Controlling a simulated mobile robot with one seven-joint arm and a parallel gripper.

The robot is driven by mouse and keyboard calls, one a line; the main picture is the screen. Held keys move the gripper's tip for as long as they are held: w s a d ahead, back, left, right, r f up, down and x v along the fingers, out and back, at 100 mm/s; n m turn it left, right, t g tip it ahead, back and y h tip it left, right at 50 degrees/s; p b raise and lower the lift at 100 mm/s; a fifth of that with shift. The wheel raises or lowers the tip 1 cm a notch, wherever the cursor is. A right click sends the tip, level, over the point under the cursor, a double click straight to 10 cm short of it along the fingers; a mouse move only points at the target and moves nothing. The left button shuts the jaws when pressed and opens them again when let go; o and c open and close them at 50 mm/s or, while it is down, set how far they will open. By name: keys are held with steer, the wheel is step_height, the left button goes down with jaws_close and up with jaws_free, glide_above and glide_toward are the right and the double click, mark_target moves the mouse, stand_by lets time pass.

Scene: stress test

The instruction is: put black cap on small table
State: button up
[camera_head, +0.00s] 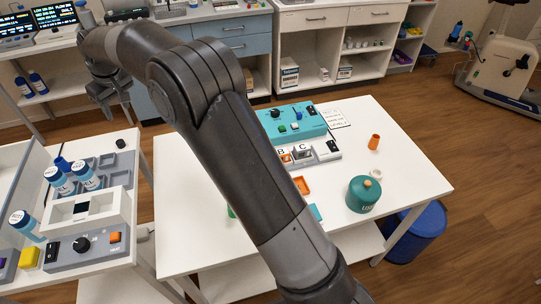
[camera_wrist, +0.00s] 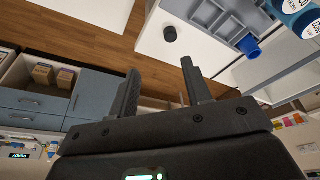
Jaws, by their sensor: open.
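A small black cap (camera_head: 120,143) stands on the far corner of the left white table (camera_head: 142,190). The cap also shows in the wrist view (camera_wrist: 170,34), near the table edge. My gripper (camera_head: 113,104) is raised above and behind that corner, apart from the cap. In the wrist view my gripper (camera_wrist: 160,68) has its two fingers spread with nothing between them. A white table (camera_head: 410,170) stands in the middle; my arm hides part of its top. I cannot tell which table is the small table.
The left table holds a grey rack (camera_head: 108,165), several blue-labelled bottles and a blue cap (camera_head: 62,163). The middle table holds a teal box (camera_head: 291,122), a green jar (camera_head: 363,194) and an orange cup (camera_head: 374,142). Its right front top has free room.

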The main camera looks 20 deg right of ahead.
steer(key=s+d+r+m+t, duration=0.1)
steer(key=s+d+r, duration=0.35)
steer(key=d, duration=0.35)
steer(key=s+d+r+m, duration=0.2)
steer(key=s+d+r, duration=0.2)
steer(key=s+d, duration=0.3)
steer(key=s+d+r+m+t, duration=0.1)
steer(key=s+d+r, duration=0.35)
steer(key=d, duration=0.45)
steer(key=s+d+f+m, duration=0.1)
steer(key=s+d+f, duration=0.1)
steer(key=s+d, duration=0.2)
steer(key=s+d+f+m+h, duration=0.1)
steer(key=s+d, duration=0.4)
steer(key=s, duration=0.6)
steer(key=s+d+f+m+t+h, duration=0.1)
steer(key=s+d+f+m, duration=0.1)
steer(key=s, duration=0.6)
steer(key=shift+s+d+f+m, duration=0.15)
steer(key=shift+d+f+m, duration=0.15)
steer(key=shift+d+f, duration=0.75)
